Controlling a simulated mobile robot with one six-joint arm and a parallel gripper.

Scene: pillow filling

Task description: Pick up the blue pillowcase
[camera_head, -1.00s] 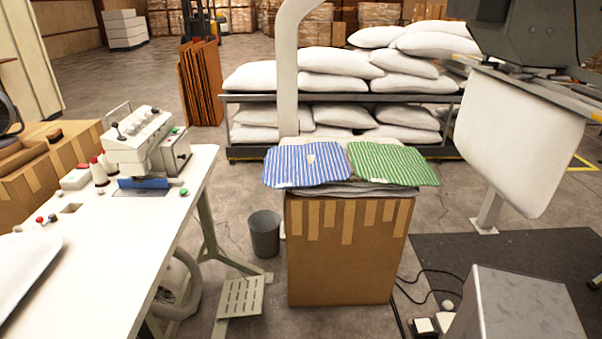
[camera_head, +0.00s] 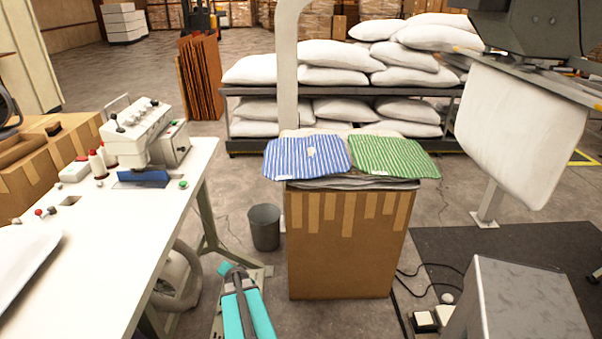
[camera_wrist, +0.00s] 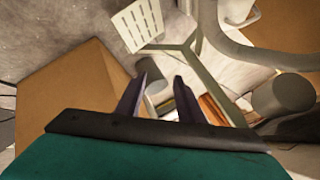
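The blue-striped pillowcase (camera_head: 307,156) lies flat on top of a tall cardboard box (camera_head: 345,245) in the head view. A green-striped pillowcase (camera_head: 393,158) lies beside it on the right. Both hang slightly over the box's front edge, with greyish cloth layers under them. My teal and dark arm shows at the bottom of the head view, left of the box and below the pillowcases. In the wrist view my gripper (camera_wrist: 158,97) has two dark fingers apart with nothing between them. The blue pillowcase does not show in the wrist view.
A white sewing table (camera_head: 110,245) with a machine (camera_head: 140,135) stands on the left. A grey bin (camera_head: 264,227) is left of the box. A pale post (camera_head: 288,85) rises behind it. A metal cabinet (camera_head: 520,310) and hanging white pillow (camera_head: 518,135) are on the right.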

